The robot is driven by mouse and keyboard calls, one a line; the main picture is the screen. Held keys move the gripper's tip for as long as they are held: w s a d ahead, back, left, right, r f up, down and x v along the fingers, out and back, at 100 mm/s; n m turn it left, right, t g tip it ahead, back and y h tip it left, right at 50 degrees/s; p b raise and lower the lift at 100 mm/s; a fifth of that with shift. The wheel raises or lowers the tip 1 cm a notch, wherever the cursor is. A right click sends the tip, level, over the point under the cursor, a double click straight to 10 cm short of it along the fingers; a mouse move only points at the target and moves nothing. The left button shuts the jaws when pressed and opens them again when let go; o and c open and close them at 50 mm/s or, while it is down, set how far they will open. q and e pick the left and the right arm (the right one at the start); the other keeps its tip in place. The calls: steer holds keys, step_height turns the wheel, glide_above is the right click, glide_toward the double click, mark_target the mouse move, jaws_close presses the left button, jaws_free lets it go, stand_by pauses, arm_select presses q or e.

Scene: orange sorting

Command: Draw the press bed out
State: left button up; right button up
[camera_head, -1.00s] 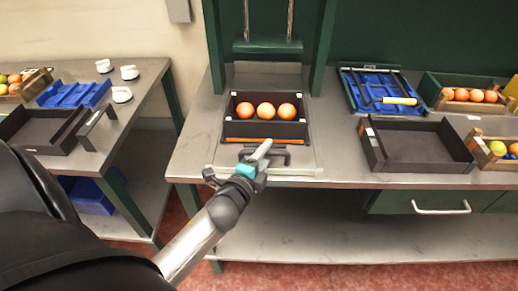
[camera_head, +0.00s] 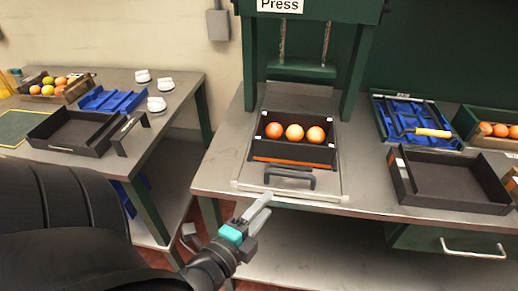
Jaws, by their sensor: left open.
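The press (camera_head: 302,68) is a dark green frame with a "Press" sign and a raised plate on two rods. The press bed (camera_head: 322,186) is a flat grey plate on the table below it, reaching close to the front edge. A black bar handle (camera_head: 291,178) shows at the front, below the box's orange strip. My left gripper (camera_head: 263,206) is open and empty at the table's front edge, left of and nearer than the handle, apart from it. My right gripper is out of view.
An empty black tray (camera_head: 452,182) and a blue tray (camera_head: 388,118) with a yellow-handled tool lie to the right. A drawer handle (camera_head: 474,252) sticks out below. A left table (camera_head: 180,107) holds trays, fruit and white pieces, with a gap between the tables.

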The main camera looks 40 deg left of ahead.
arm_select(q)
steer(key=shift+s+d+r, duration=0.15)
steer(key=shift+s, duration=0.55)
steer(key=s+d+f+n+g+h+b, duration=0.1)
steer(key=s+d+f+n+g, duration=0.15)
steer(key=f, duration=0.85)
steer(key=s+d+f+n+g+b, duration=0.1)
steer(key=s+f+n+g, duration=0.15)
steer(key=f, duration=0.85)
steer(key=s+d+f+n+g+h, duration=0.1)
steer(key=s+d+f+n+g, duration=0.15)
steer(key=f, duration=0.85)
steer(key=s+f+n+g+b, duration=0.2)
steer(key=s+f+n+g, duration=0.3)
steer(key=s+f, duration=0.9)
steer(key=s+g, duration=0.2)
steer(key=s, duration=0.1)
steer(key=shift+s+a+f, duration=0.25)
steer(key=shift+a+f, duration=0.1)
steer(key=shift+a, duration=0.05)
